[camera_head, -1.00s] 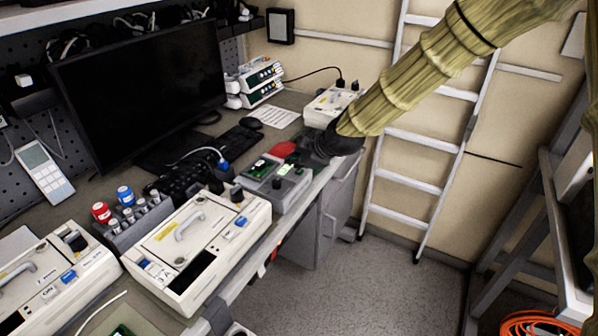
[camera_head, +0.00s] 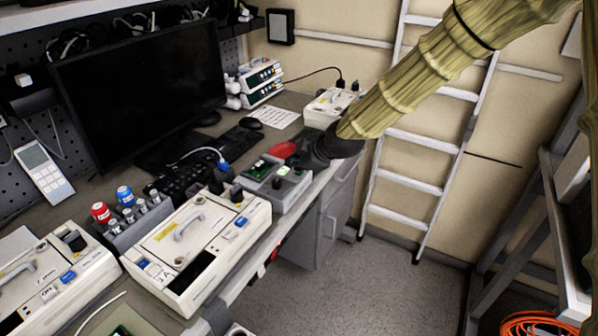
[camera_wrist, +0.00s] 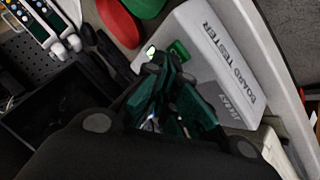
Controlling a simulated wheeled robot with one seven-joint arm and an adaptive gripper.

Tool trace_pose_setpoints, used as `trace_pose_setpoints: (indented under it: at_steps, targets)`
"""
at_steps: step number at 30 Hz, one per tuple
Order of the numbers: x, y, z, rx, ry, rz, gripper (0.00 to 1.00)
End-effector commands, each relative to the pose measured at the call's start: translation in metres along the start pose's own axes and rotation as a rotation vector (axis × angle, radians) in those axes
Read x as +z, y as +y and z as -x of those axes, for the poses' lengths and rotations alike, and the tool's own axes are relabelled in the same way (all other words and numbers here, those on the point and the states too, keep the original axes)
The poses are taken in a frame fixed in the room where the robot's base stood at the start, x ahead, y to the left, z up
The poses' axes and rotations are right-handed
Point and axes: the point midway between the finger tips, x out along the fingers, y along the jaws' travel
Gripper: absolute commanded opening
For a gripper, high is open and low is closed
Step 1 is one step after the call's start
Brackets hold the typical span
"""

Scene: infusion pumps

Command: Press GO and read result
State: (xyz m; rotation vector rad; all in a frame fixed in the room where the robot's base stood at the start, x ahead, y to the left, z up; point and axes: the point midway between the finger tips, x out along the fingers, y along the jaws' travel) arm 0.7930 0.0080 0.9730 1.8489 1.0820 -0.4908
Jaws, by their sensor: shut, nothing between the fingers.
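The grey board tester (camera_wrist: 222,62), with BOARD TESTER lettered on its top, shows in the wrist view. In the head view the tester (camera_head: 290,194) sits at the bench's front edge, with a green board and a small lit green spot on top. My gripper (camera_wrist: 164,66) is shut and empty, its dark fingers with green faces over the tester's left part. A green patch (camera_wrist: 179,50) and a bright spot (camera_wrist: 151,50) show beside the fingertips. I cannot read a GO mark or tell whether the fingertips touch the tester. My arm's dark end hides the gripper in the head view.
A red dish (camera_head: 283,150) lies close behind the tester. A white-cream device (camera_head: 197,240) stands to its left, and another (camera_head: 331,104) behind my arm's end. A monitor (camera_head: 140,90) and stacked pumps (camera_head: 260,82) stand further back. Floor room is clear in front.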

Motion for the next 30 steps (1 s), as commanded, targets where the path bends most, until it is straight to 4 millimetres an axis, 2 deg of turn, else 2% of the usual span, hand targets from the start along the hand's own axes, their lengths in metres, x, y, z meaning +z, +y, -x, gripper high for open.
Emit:
trace_pose_setpoints:
  at_steps: [20,30]
  targets:
    - [0.0018,-0.0017,-0.0022,0.000,0.000,0.000,0.00]
    - [-0.0051,0.0053,0.0071,0.000,0.000,0.001,0.00]
